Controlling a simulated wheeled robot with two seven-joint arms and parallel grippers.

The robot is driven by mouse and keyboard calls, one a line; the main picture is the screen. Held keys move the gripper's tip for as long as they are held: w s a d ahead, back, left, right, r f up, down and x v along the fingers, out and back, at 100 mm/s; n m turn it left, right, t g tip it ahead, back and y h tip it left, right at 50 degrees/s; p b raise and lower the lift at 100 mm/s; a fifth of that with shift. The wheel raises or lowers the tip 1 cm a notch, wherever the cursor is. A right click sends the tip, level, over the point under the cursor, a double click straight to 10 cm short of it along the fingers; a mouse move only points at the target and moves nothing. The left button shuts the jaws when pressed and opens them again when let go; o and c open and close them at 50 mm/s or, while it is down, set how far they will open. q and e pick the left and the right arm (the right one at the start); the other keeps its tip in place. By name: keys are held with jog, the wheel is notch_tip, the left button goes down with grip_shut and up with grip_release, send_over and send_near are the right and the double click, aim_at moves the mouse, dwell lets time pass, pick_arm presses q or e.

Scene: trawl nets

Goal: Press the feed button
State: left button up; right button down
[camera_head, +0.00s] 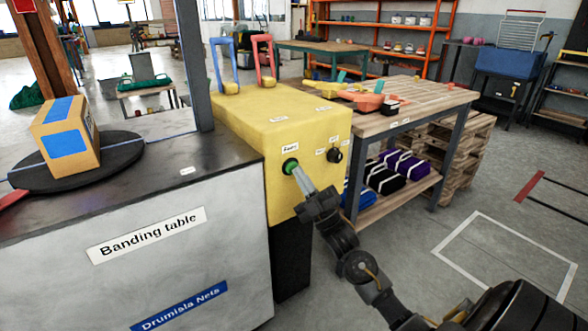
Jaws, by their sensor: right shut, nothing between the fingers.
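The feed button is a green round button (290,167) on the front of a yellow machine box (262,196), under a small white label. My right gripper (297,171) is shut and empty. Its fingertips are at the green button and overlap its right edge in the view. I cannot tell whether they touch it or press it in. A black knob (334,155) sits to the right on the same face. My left gripper is not in view.
The banding table (208,157) stands left, with a cardboard box (66,138) on a black turntable (120,152). A wooden workbench (428,97) with tools stands right of the yellow box.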

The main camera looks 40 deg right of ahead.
jog(key=shift+s, duration=0.65)
jog(key=s+p, duration=0.2)
jog(key=s, duration=0.3)
jog(key=shift+a, duration=0.1)
dwell(0.8)
